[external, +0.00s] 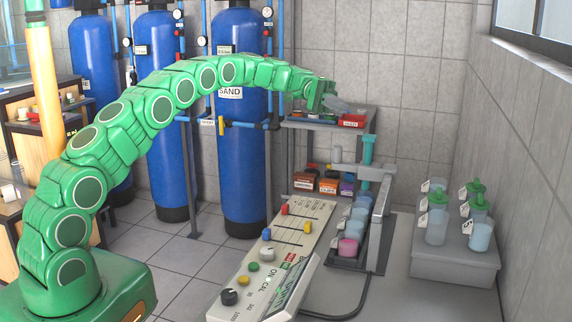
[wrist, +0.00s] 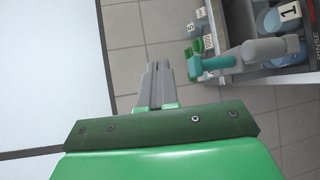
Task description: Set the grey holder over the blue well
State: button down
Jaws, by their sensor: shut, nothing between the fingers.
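The grey holder (external: 360,172) appears to be the pale grey crosspiece by a teal post (external: 368,150), over the back of a dark tray of cups. It also shows in the wrist view (wrist: 258,52). Several light blue wells (external: 358,214) stand in a row in that tray, with a pink one (external: 347,247) at the near end. I cannot tell which blue well is meant. The wrist view shows blue wells (wrist: 270,19) at upper right, one partly hidden by the holder. My gripper (external: 340,104) is shut and empty, up by the shelf, apart from the holder (wrist: 155,75).
A control panel (external: 262,252) with coloured knobs stands left of the tray. A grey upright frame (external: 380,225) flanks the tray on the right. A grey block (external: 455,262) with several cups stands farther right. A shelf (external: 330,122) with a red item is under my gripper.

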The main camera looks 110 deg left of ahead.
jog(key=s+a+f+t+y, duration=0.1)
jog(key=s+a+f+t, duration=0.2)
jog(key=s+a, duration=0.85)
notch_tip(320, 180, down, 11)
jog(key=d, duration=0.1)
jog(key=shift+r, duration=0.15)
jog(key=shift+d, duration=0.1)
jog(key=s+d+x, duration=0.1)
jog(key=d+x, duration=0.1)
jog(key=x, duration=1)
jog(key=shift+d, duration=0.35)
dwell(0.7)
jog(key=shift+d+r, duration=0.1)
dwell(0.4)
jog(key=d, duration=2.1)
jog(key=shift+d, duration=0.25)
dwell(0.7)
